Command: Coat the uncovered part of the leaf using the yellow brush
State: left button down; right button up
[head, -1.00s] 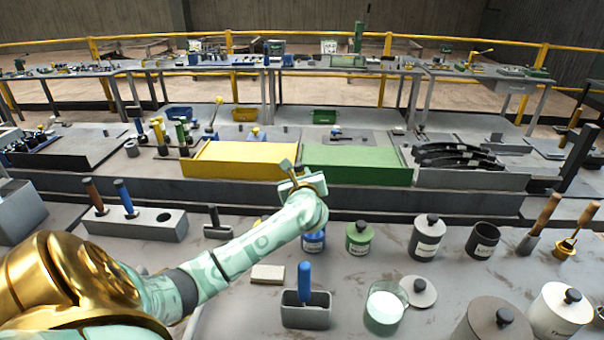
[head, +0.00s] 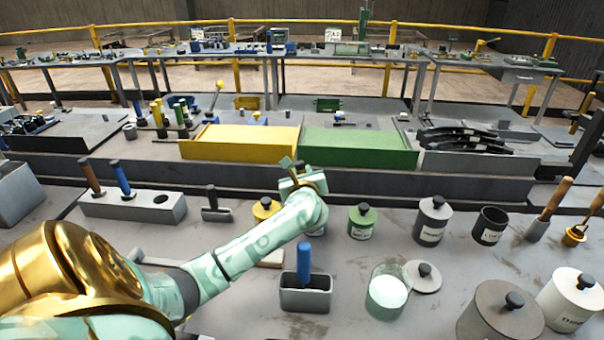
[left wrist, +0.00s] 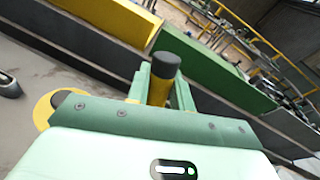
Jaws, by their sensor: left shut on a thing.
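My left gripper (head: 303,182) is held above the bench in the middle of the head view, before the yellow and green trays. In the left wrist view (left wrist: 158,92) it is shut on the yellow brush (left wrist: 158,91), whose yellow handle with a dark round end stands between the fingers. The bristles are hidden. Several dark curved leaves (head: 465,140) lie on a rack at the right of the far counter, well away from the gripper. I cannot tell which leaf is partly uncovered. My right gripper is not in view.
A yellow-lidded pot (head: 265,209) and a green pot (head: 361,221) stand near the arm. An open glass jar of pale liquid (head: 388,291) and a grey holder with a blue handle (head: 305,292) stand nearer. The yellow tray (head: 240,143) and green tray (head: 360,150) lie beyond.

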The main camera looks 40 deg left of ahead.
aim_at(302, 163)
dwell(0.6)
pick_arm(q)
jog(key=shift+r+p, duration=2.15)
jog(key=shift+r, duration=0.55)
notch_tip(302, 163, up, 4)
jog(key=p, duration=0.3)
